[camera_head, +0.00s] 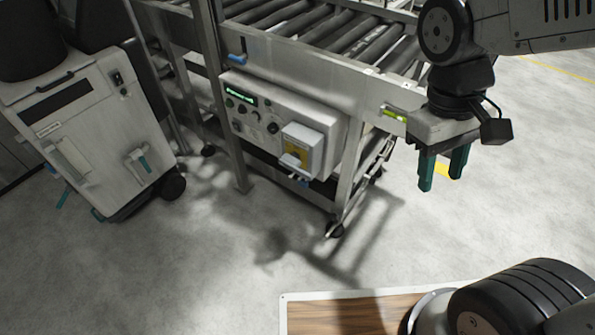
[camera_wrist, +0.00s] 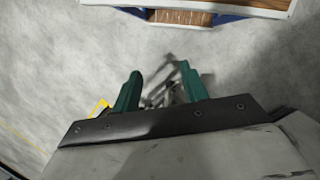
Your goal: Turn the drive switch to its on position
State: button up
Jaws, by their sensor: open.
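A control box (camera_head: 265,112) is mounted under the roller conveyor in the head view. Its face carries a lit green display (camera_head: 241,94), several dark knobs and buttons, and a raised grey and yellow unit (camera_head: 302,146) with a lever-like part at its lower edge. Which of these is the drive switch I cannot tell at this size. My gripper (camera_head: 441,175) hangs to the right of the box, pointing down, apart from it. Its green fingers are spread with nothing between them. In the wrist view my gripper (camera_wrist: 160,88) shows both fingers apart over the floor.
The roller conveyor (camera_head: 300,42) stands on metal legs with castors above the box. A grey wheeled cabinet (camera_head: 90,130) is at the left. A wood-topped board (camera_head: 340,315) with a white edge lies at the bottom. Open concrete floor (camera_head: 225,265) lies in front of the conveyor.

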jog(key=w+a+f+n+h, duration=0.2)
jog(key=w+f+n+h, duration=0.6)
jog(key=f+n, duration=0.2)
jog(key=m+t+y, duration=0.5)
jog(key=m+t, duration=1.5)
jog(key=m, duration=1.4)
send_near(298, 173)
jog(key=w, duration=0.3)
jog(key=x, duration=0.8)
jog(key=shift+s+d, duration=0.15)
jog(key=shift+d, duration=0.2)
grip_shut()
